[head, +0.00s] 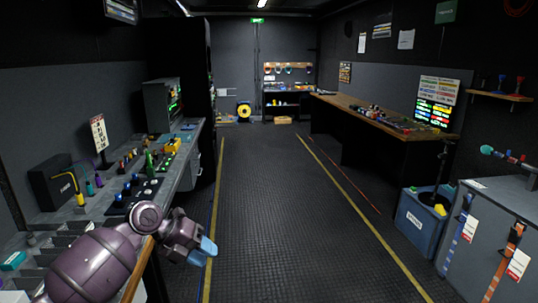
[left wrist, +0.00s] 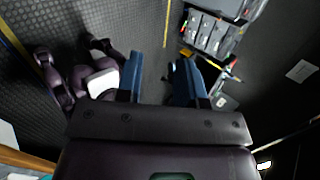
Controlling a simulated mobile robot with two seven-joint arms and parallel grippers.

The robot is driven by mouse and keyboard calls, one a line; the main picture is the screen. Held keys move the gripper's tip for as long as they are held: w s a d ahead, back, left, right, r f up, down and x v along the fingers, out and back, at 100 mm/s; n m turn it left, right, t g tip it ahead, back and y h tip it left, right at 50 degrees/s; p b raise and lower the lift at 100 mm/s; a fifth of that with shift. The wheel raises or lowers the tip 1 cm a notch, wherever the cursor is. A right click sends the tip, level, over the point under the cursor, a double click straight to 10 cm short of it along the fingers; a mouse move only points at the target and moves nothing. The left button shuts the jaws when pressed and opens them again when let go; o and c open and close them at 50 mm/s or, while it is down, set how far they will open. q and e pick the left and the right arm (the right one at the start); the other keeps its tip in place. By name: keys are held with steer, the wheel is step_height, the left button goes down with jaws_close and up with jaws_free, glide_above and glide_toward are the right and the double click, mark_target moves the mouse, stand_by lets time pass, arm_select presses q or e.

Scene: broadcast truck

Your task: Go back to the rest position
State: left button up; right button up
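My left arm reaches in from the lower left of the head view. Its left gripper (head: 207,247) hangs over the floor just past the edge of the left bench, with blue fingertips. In the left wrist view the two blue fingers of the left gripper (left wrist: 160,80) stand apart with nothing held between them. My right gripper does not show in the head view. Purple links of my own body show at the left of the left wrist view; I cannot make out a gripper there.
The left bench (head: 187,165) carries controls and small items close to my left arm. A long wooden counter (head: 386,117) runs along the right. A blue bin (head: 412,220) and a grey cabinet (head: 487,236) stand at the right. The floor aisle (head: 265,190) between is clear.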

arm_select(q)
steer(key=w+a+f+n+t+y, duration=0.1)
steer(key=w+a+f+n+t, duration=0.15)
steer(key=w+n+t, duration=0.4)
steer(key=w+a+f+n+t+y, duration=0.1)
steer(key=w+a+n, duration=0.3)
steer(key=n, duration=0.5)
steer(key=w+a+r+n+t+y, duration=0.55)
steer(key=a+r+n+t, duration=0.2)
steer(key=n, duration=0.75)
steer(key=s+d+f+n+g, duration=0.1)
steer(key=s+f+n+g, duration=0.1)
steer(key=s+f, duration=1.7)
steer(key=s+f+n+g+y, duration=0.1)
steer(key=s+f, duration=0.3)
steer(key=s, duration=0.9)
steer(key=s+d+f+n+g, duration=0.1)
steer(key=s+f, duration=0.3)
steer(key=s, duration=0.9)
steer(key=shift+s+g+y, duration=0.35)
steer(key=shift+s+g, duration=0.05)
steer(key=shift+g, duration=0.1)
